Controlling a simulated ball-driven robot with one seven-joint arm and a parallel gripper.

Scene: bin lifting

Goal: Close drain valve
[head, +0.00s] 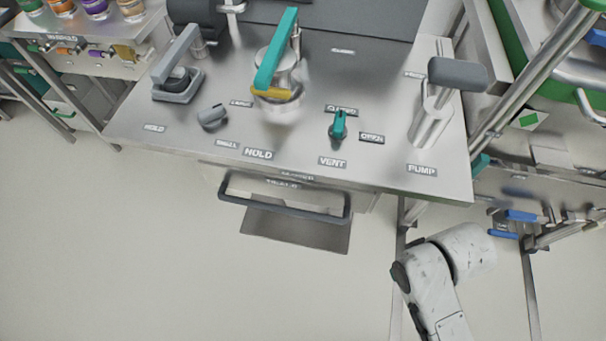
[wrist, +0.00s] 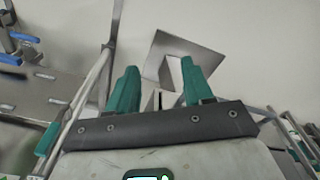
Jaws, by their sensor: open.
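No label reading drain is legible, so I cannot tell for sure which part is the drain valve. Blue lever handles (head: 523,216) sit low at the right in the head view, by metal pipework under the right-hand bench. Similar blue handles (wrist: 24,38) show at the upper left of the wrist view. A teal vent knob (head: 339,124) stands on the steel bench between labels reading closed and open. My gripper (wrist: 159,68) shows in the wrist view with its two teal fingers apart and nothing between them. It is out of the head view, where only my arm shows.
The steel bench (head: 385,163) carries a teal-levered pot (head: 276,75), a grey-handled pump (head: 433,112) and a clamp at left. A dark drawer handle (head: 285,202) juts out from its front. Metal frame legs stand at right. The floor (head: 130,250) at left is clear.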

